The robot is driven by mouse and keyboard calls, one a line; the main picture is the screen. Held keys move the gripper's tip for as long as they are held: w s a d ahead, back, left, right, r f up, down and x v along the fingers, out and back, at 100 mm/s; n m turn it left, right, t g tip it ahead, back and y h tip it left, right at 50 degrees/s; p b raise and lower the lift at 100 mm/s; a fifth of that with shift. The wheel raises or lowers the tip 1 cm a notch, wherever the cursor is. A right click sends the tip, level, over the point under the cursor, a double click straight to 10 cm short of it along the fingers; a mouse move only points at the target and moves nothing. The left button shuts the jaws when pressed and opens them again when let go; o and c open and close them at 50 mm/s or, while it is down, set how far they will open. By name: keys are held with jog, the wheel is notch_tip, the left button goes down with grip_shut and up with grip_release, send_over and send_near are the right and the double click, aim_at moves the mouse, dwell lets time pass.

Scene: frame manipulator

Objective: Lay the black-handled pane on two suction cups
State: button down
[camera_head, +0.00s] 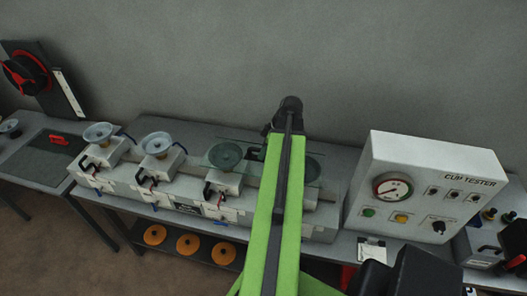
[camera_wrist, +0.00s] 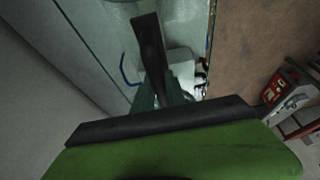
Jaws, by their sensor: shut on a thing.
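The clear, greenish pane (camera_head: 248,152) is over the two right-hand suction cups on the bench. The third cup from the left (camera_head: 225,155) and the right-hand cup (camera_head: 314,168) show tinted through it. I cannot tell whether the pane touches them. In the wrist view the pane (camera_wrist: 105,42) spreads beyond my gripper, with its black handle (camera_wrist: 150,45) standing up from it. My gripper (camera_wrist: 167,92) is shut on the handle.
Two uncovered cups stand at left, the first (camera_head: 98,133) and second (camera_head: 157,145). A dark pane with a red handle (camera_head: 59,140) lies on the left table. The cup tester box (camera_head: 430,185) stands close at right. Orange discs (camera_head: 188,244) lie on the lower shelf.

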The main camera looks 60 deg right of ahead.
jog(key=c, duration=1.3)
grip_release()
jog(key=shift+s+r+p, duration=0.1)
jog(key=shift+r+p, duration=0.3)
jog(key=p+v, duration=0.5)
jog(key=shift+r, duration=0.45)
jog(key=shift+s+d+f+b, duration=0.2)
jog(key=shift+s+f+b, duration=0.15)
jog(key=shift+s, duration=0.25)
jog(key=shift+s+d+f+b, duration=0.2)
jog(key=shift+s+f, duration=0.25)
jog(key=shift+s, duration=0.15)
jog(key=s+d, duration=0.1)
jog(key=s, duration=0.2)
jog(key=s+d, duration=0.1)
jog(key=s, duration=0.5)
jog(key=shift+d, duration=0.4)
